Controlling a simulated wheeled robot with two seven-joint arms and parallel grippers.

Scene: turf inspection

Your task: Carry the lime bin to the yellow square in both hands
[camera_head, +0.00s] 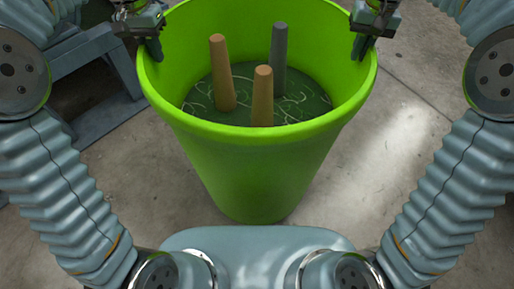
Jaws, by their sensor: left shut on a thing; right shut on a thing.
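The lime bin (254,170) is a large bright green tapered tub in front of me, upright and centred in the head view. Two tan pegs and one grey peg stand up inside it, above a dark green bottom with pale curly lines. My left gripper (152,40) is shut on the bin's rim at the left. My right gripper (362,38) is shut on the rim at the right. I cannot tell whether the bin's base touches the floor. No yellow square is in view.
A blue-grey bench or frame (95,60) stands on the left, close to the bin. The concrete floor (400,110) to the right of the bin is clear, with a bright patch of light and a seam.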

